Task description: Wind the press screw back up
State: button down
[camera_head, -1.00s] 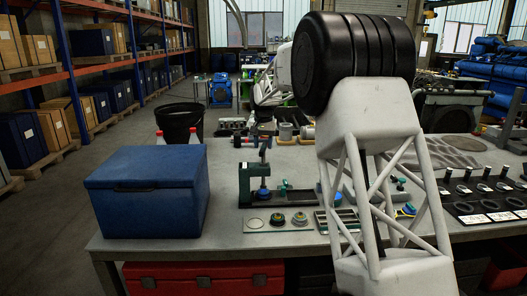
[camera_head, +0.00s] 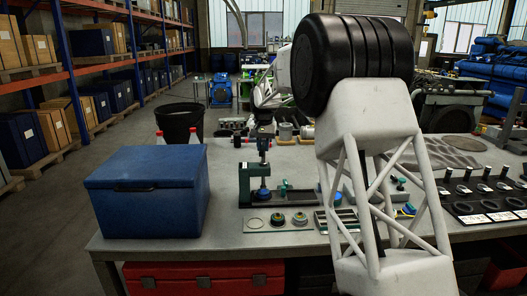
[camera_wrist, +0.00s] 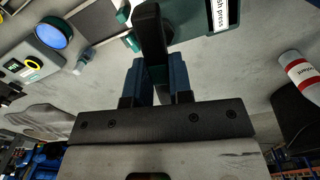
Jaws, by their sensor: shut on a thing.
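The green bench press (camera_head: 245,185) stands upright on the grey bench, with a blue round part (camera_head: 262,195) low in its frame. Its screw (camera_head: 263,153) rises from the top of the frame. My gripper (camera_head: 264,138) is directly above the press, at the top of the screw. In the wrist view, the two blue fingers of my gripper (camera_wrist: 157,82) are shut on the dark bar of the screw's handle (camera_wrist: 150,35). The green press body with a white label (camera_wrist: 215,12) shows beside the handle. The fingers partly hide the grip, and the screw's thread is not clear.
A blue box (camera_head: 148,195) stands left of the press. A tray with small round parts (camera_head: 278,220) lies in front of it. A rack of dark rings (camera_head: 480,195) is at right.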

jog(key=shift+n, duration=1.1)
jog(key=c, duration=1)
grip_release()
jog(key=shift+c, duration=0.2)
jog(key=shift+r, duration=0.2)
jog(key=shift+r, duration=2.65)
